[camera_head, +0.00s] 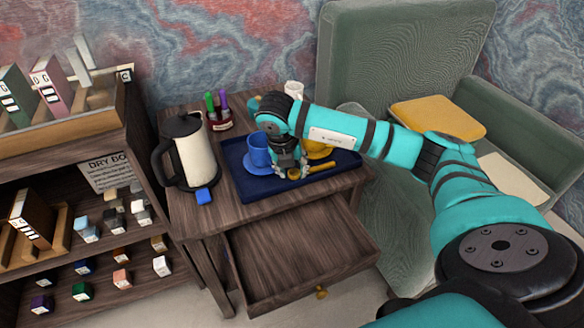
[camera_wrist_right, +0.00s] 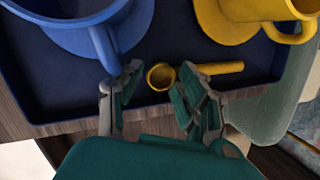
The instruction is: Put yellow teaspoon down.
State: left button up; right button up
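The yellow teaspoon (camera_head: 322,167) is at the front part of the blue tray (camera_head: 262,189), its handle pointing right. In the right wrist view its round bowl (camera_wrist_right: 161,76) shows in the gap between my fingers, and its handle (camera_wrist_right: 222,67) passes behind the right finger. My right gripper (camera_head: 292,173) is over the tray's front; in the right wrist view its fingers (camera_wrist_right: 155,88) are spread apart, with clear space beside the bowl. The spoon seems to lie on the tray, but exact contact is hard to tell. My left gripper is out of view.
A blue cup (camera_head: 258,150) on a saucer stands left of the gripper. A yellow cup (camera_wrist_right: 262,10) on a saucer stands behind right. The drawer (camera_head: 300,255) below is open.

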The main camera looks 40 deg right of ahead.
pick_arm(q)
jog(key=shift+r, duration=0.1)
